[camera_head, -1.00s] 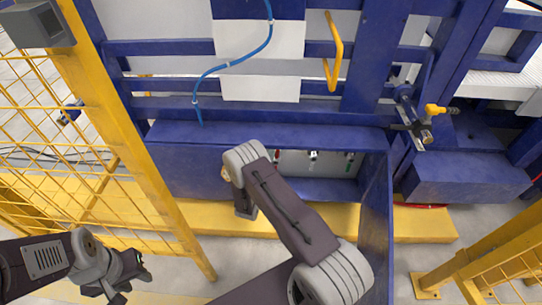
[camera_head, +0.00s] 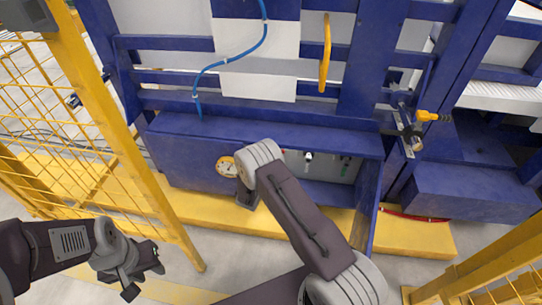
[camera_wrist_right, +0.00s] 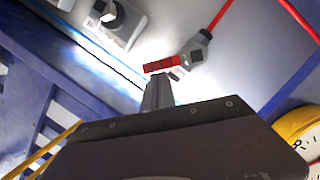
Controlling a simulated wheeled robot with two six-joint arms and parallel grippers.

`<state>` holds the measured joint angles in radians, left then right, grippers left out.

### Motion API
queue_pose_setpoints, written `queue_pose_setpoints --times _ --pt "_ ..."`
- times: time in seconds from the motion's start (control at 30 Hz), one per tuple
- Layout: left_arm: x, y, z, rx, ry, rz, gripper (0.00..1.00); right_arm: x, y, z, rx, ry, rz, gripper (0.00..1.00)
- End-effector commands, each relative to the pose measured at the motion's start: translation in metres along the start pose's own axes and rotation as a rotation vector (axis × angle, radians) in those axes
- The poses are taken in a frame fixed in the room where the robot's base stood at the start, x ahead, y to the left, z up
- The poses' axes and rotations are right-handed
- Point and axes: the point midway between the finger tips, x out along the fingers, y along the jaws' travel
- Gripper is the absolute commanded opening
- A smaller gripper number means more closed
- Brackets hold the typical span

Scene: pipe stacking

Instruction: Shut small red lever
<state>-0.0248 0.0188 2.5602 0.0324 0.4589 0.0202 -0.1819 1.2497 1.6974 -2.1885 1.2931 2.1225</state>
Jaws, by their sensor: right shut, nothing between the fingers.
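The small red lever (camera_wrist_right: 163,65) shows in the right wrist view, on a grey valve fitting in front of a pale panel. My right gripper (camera_wrist_right: 158,92) is shut and empty, its tips just below the lever in that picture; I cannot tell whether they touch it. In the head view my right arm covers most of the lever's place and the gripper tips. My left gripper (camera_head: 143,277) is at the lower left, its fingers apart, empty and far from the lever.
The blue cabinet (camera_head: 180,160) has an open recess with other valves, one with a white handle (camera_head: 308,156). A yellow-rimmed gauge (camera_head: 226,166) is beside my right wrist. A red hose (camera_wrist_right: 222,14) runs from the valve. Yellow mesh fencing (camera_head: 95,110) stands at left.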

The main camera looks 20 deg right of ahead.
Motion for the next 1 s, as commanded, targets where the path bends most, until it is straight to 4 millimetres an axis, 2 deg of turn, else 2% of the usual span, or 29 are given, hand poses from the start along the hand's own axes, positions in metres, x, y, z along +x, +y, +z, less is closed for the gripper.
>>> queue_pose_setpoints --times 0.2,1.0 --pt "0.0 0.0 0.0 0.0 0.0 0.0 0.35 0.003 0.003 0.01 0.193 -0.002 -0.05 0.0" --pt "0.016 0.0 0.002 0.0 0.0 0.0 0.35 0.011 -0.001 0.045 0.191 -0.001 -0.049 0.0"
